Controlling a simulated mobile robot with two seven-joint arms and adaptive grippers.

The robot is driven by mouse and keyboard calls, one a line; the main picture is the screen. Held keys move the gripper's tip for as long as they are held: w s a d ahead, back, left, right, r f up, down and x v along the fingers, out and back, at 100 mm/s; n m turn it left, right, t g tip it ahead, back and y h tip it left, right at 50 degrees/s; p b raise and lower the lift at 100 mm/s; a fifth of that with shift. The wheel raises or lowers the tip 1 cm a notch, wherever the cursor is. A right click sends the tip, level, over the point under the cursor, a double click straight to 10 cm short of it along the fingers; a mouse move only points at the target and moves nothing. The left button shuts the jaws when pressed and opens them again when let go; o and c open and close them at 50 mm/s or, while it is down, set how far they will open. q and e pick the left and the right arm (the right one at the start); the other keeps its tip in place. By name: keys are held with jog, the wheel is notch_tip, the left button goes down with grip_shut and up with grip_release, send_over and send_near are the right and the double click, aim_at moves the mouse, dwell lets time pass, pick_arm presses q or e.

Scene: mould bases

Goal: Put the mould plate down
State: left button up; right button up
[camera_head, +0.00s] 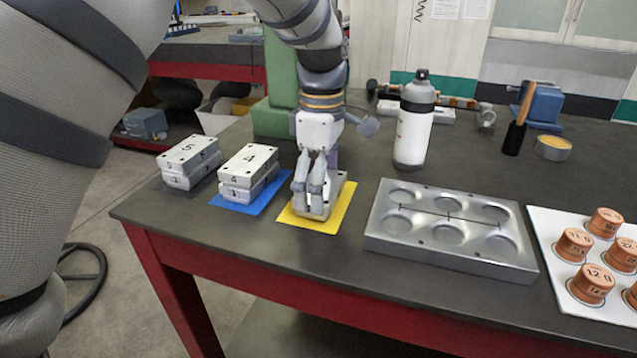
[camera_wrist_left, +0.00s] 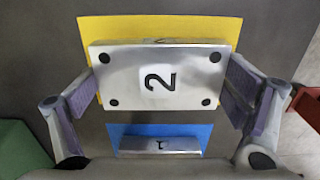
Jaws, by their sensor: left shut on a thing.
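A metal mould plate marked 2 (camera_wrist_left: 158,75) lies between the fingers of my left gripper (camera_wrist_left: 162,92) in the left wrist view. In the head view the left gripper (camera_head: 314,182) points down over the yellow mat (camera_head: 334,221), shut on the plate (camera_head: 316,209) and hiding much of it. The plate is level and over the mat. I cannot tell whether it rests on something or hangs just above. The yellow mat also shows around the plate in the left wrist view (camera_wrist_left: 205,28). My right gripper is not in view.
Left of the plate, a stack topped by 4 (camera_head: 248,160) stands on a blue mat (camera_head: 237,204), and a stack topped by 5 (camera_head: 188,153) beyond it. To the right are a metal tray with round recesses (camera_head: 447,262) and a white board with copper-coloured cylinders (camera_head: 545,226). A bottle (camera_head: 414,130) stands behind.

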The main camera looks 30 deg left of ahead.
pick_arm(q)
jog(key=o, duration=1.5)
jog(key=shift+w+f, duration=0.1)
jog(key=shift+f, duration=0.05)
jog(key=shift+o, duration=0.7)
jog(key=shift+a, duration=0.1)
jog(key=shift+r, duration=0.25)
notch_tip(320, 180, up, 12)
jog(key=shift+f, duration=0.1)
